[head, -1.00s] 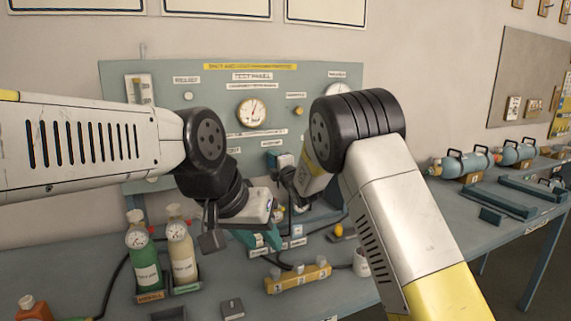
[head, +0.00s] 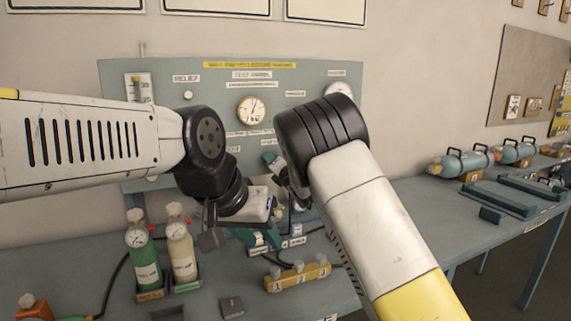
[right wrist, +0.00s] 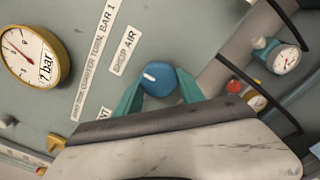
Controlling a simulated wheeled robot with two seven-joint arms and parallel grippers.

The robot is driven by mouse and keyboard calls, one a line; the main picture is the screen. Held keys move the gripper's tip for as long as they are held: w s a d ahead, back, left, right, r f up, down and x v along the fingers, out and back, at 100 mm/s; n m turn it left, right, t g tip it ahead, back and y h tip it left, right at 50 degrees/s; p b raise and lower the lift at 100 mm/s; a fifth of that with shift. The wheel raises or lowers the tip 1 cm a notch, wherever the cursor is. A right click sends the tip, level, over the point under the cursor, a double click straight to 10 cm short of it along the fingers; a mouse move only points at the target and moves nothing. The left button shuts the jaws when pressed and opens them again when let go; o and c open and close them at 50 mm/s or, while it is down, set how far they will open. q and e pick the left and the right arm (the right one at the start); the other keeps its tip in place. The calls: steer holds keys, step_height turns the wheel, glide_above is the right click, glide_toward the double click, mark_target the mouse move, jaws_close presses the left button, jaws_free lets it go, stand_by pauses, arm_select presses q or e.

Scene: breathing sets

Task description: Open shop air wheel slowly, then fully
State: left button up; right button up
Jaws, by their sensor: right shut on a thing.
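The shop air wheel (right wrist: 157,82) is a round blue knob with a white mark, below the "SHOP AIR" label (right wrist: 125,51) on the grey-green test panel (head: 115,90). In the right wrist view, the teal fingers of my right gripper (right wrist: 160,91) are shut on the wheel from both sides. The white mark points toward the left. In the head view my right arm hides most of this spot. My left gripper (head: 262,238) hangs low in front of the panel, away from the wheel; its finger gap is hard to make out.
A "7 bar" gauge (right wrist: 31,55) is left of the wheel. A green bottle (head: 146,264) and a cream bottle (head: 182,255) with gauges stand on the bench. A yellow numbered block (head: 298,276) lies in front. Blue cylinders (head: 466,161) rest on the right bench.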

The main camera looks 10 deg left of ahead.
steer(key=shift+d+f, duration=0.1)
stand_by(0.4)
steer(key=o, duration=1.4)
steer(key=shift+c, duration=0.2)
steer(key=v, duration=0.7)
steer(key=shift+s+d, duration=0.2)
steer(key=shift+s, duration=0.15)
steer(key=shift+d, duration=0.1)
